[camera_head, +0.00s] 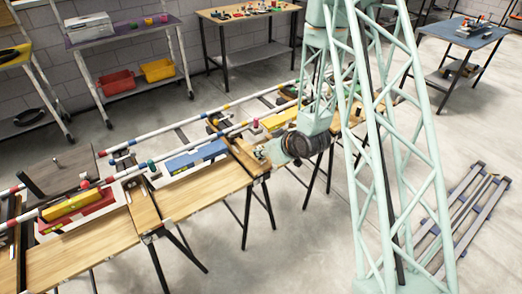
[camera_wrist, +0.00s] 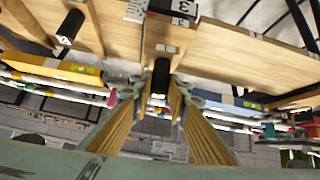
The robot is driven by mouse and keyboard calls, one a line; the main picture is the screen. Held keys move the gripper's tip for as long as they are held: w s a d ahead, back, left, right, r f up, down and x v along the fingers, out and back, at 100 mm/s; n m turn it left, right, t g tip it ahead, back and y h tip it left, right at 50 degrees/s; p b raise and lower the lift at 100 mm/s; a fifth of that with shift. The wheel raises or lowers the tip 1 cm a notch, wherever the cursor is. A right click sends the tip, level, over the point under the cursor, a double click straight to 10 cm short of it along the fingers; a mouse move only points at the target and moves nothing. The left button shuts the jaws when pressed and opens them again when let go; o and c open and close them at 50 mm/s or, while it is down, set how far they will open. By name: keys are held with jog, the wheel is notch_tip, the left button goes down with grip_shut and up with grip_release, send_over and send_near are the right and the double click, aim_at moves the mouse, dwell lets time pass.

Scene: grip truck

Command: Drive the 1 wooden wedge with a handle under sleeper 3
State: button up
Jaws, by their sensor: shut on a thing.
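In the wrist view, my gripper (camera_wrist: 158,92) is closed around a dark, upright-looking handle (camera_wrist: 160,76). The wedge body under it cannot be made out. How far the wedge sits under the sleeper cannot be told. In the head view, my gripper (camera_head: 262,152) is low at the front edge of the bench, beside the end of a crossing sleeper (camera_head: 243,153); the wedge is hidden there.
Red-and-white rails (camera_head: 205,137) run along the bench. A blue level (camera_head: 195,156) and a yellow level (camera_head: 70,203) lie between sleepers. Another dark handle (camera_wrist: 70,26) stands left in the wrist view.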

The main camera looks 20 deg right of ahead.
aim_at(260, 159)
jog(key=shift+f, duration=0.3)
jog(key=shift+f, duration=0.3)
jog(key=shift+f+b, duration=0.5)
jog(key=shift+f, duration=0.2)
jog(key=shift+f, duration=0.65)
jog(key=shift+w+a, duration=0.1)
jog(key=shift+w, duration=0.1)
jog(key=shift+w+a, duration=0.2)
jog(key=shift+w, duration=0.5)
jog(key=shift+w+a+f+p, duration=0.1)
jog(key=shift+w+a+p, duration=0.05)
jog(key=shift+w+p, duration=0.3)
jog(key=shift+w+a+p, duration=0.15)
jog(key=shift+w+p, duration=0.05)
jog(key=shift+w, duration=0.3)
